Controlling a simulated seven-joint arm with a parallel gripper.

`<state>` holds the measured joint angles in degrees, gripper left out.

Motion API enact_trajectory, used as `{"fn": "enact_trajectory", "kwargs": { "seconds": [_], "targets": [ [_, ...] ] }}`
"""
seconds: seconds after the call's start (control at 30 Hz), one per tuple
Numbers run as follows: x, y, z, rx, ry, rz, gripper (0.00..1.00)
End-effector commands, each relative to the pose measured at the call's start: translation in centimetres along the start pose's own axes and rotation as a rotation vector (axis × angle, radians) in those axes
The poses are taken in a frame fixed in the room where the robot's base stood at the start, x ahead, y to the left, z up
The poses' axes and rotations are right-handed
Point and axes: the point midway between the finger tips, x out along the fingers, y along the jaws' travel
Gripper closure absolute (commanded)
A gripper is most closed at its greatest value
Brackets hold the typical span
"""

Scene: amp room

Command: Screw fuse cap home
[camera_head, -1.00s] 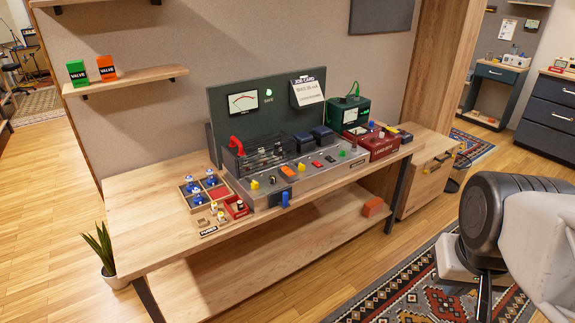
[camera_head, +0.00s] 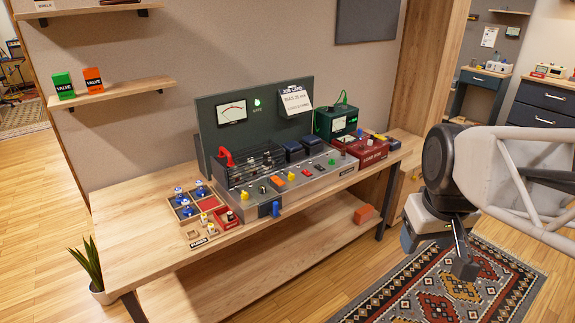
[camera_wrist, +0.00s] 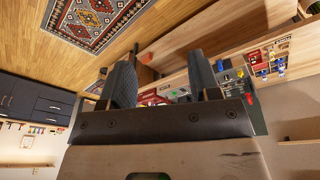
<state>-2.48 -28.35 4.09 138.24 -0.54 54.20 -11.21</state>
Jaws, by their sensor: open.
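My gripper (camera_head: 462,262) hangs at the right of the head view, over the rug and clear of the bench. In the wrist view its two dark fingers (camera_wrist: 161,78) stand apart with nothing between them. The grey control panel (camera_head: 290,185) sits on the wooden bench with coloured knobs and buttons along its top. At its left front are a small labelled wooden tray (camera_head: 192,234) and a red holder (camera_head: 229,223) with small light-topped parts. A blue piece (camera_head: 276,209) is at the panel's front. I cannot tell which small part is the fuse cap.
A wooden tray of blue-and-white valves (camera_head: 189,203) lies left of the panel. A green meter box (camera_head: 336,121) and a red box (camera_head: 369,152) stand at its right. An orange block (camera_head: 364,214) lies on the lower shelf. The bench's left end is bare.

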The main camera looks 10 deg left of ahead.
Motion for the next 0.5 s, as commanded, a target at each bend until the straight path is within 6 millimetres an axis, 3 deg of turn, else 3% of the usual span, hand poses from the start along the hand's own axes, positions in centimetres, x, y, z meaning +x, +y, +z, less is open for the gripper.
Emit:
{"fn": "enact_trajectory", "kwargs": {
  "seconds": [0.5],
  "targets": [
    [0.7, -1.3, -12.8, -0.391, -0.032, -0.029, 0.43]
  ]
}}
